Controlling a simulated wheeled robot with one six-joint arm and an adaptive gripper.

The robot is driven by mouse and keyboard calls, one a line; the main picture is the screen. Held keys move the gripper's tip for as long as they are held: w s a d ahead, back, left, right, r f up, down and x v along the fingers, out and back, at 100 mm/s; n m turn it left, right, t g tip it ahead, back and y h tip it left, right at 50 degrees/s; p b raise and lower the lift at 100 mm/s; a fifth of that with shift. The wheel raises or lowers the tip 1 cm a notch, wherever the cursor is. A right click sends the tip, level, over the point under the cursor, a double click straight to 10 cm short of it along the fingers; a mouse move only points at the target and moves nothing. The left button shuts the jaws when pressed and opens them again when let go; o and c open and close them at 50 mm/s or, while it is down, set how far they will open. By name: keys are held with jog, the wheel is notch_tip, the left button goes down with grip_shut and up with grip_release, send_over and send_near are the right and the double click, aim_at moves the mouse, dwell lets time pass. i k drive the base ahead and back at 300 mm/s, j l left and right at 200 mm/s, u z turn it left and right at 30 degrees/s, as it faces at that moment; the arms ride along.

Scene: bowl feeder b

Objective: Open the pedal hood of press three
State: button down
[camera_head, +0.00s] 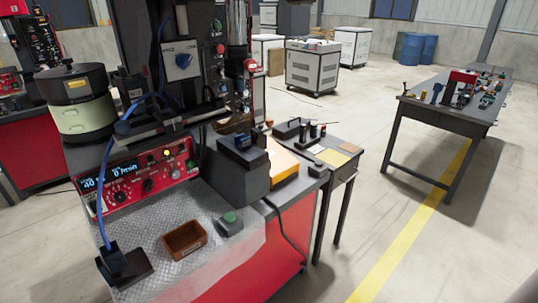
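A press-like machine stands on a red bench at the left, with a grey upright column (190,50) and a red control box (150,180) with a lit display. I cannot tell from this view whether it is press three. No pedal hood can be made out for certain. A dark grey block-shaped housing (240,172) sits on the bench right of the control box. A small black device (122,266) with a blue cable lies at the bench's front left corner. My gripper is not in view.
A brown bin (184,239) and a grey box with a green button (230,222) sit on the metal bench top. A small side table (345,172) adjoins at right. A long dark table (450,118) stands farther right. Open floor with a yellow line lies between them.

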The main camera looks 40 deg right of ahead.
aim_at(282, 164)
jog(key=i+l+z, duration=0.2)
jog(key=z, duration=0.2)
jog(key=i+l+z, duration=0.15)
jog(key=i+z, duration=0.2)
jog(key=i+l+z, duration=0.1)
jog(key=z, duration=0.3)
jog(key=i+j, duration=0.05)
jog(key=i, duration=0.05)
